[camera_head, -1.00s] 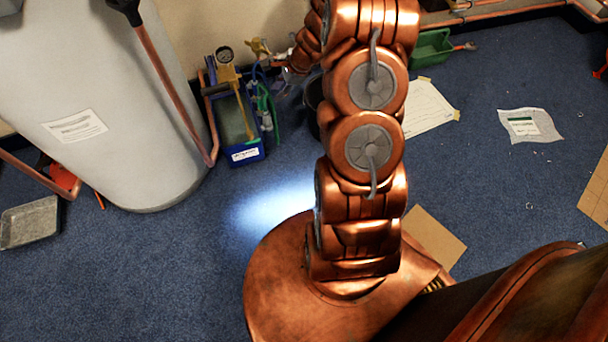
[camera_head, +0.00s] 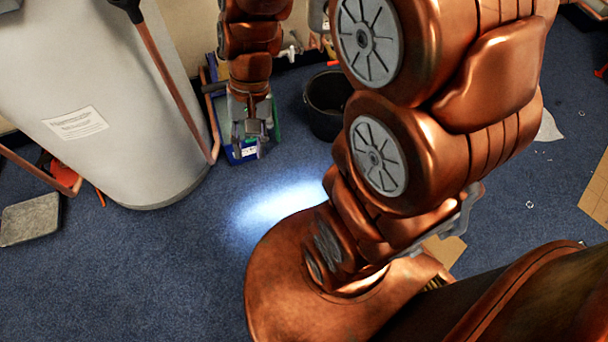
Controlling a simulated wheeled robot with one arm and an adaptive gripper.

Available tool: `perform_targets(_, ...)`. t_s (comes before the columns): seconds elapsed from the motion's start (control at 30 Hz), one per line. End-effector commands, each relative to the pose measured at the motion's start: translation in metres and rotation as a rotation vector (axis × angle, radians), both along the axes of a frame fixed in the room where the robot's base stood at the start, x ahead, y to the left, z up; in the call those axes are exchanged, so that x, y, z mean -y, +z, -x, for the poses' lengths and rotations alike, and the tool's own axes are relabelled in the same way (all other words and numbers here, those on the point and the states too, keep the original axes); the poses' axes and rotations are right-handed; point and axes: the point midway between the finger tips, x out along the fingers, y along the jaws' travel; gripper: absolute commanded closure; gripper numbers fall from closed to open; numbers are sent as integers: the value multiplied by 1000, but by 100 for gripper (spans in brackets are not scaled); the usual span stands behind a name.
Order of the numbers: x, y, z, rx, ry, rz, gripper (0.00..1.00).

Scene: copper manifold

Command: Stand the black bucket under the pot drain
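The black bucket (camera_head: 322,118) stands upright on the blue carpet near the back wall, its right side partly hidden by my arm. My gripper (camera_head: 250,150) points down to the left of the bucket, apart from it, in front of a blue tray (camera_head: 222,128). Its grey fingers are small and dark here, so I cannot tell whether they are open or shut. It appears to hold no bucket. A small tap-like fitting (camera_head: 294,46) shows at the wall above and left of the bucket. I cannot tell whether it is the pot drain.
A large grey cylinder tank (camera_head: 110,120) stands at the left, with a copper pipe (camera_head: 168,85) beside it. A grey tray (camera_head: 30,219) lies at the far left. The carpet in front of the blue tray is clear. Cardboard (camera_head: 446,250) lies at the right, partly behind my arm.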

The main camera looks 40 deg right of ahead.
Motion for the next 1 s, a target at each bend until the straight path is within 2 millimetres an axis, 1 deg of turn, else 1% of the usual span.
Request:
perform_targets(0.03,-2,6,18,-2,66,18,69)
perform_targets(0.1,-1,12,42,-14,152,42,69)
perform_targets(0.2,3,19,73,-25,266,78,69)
perform_targets(0.3,9,25,101,-45,361,110,69)
perform_targets(0.37,13,27,113,-51,407,126,69)
perform_targets(0.4,19,28,120,-55,430,135,69)
perform_targets(0.5,25,30,131,-66,471,149,69)
perform_targets(0.6,27,31,136,-72,489,157,69)
perform_targets(0.9,27,31,136,-72,490,157,69)
perform_targets(1.0,27,36,136,-72,488,159,69)
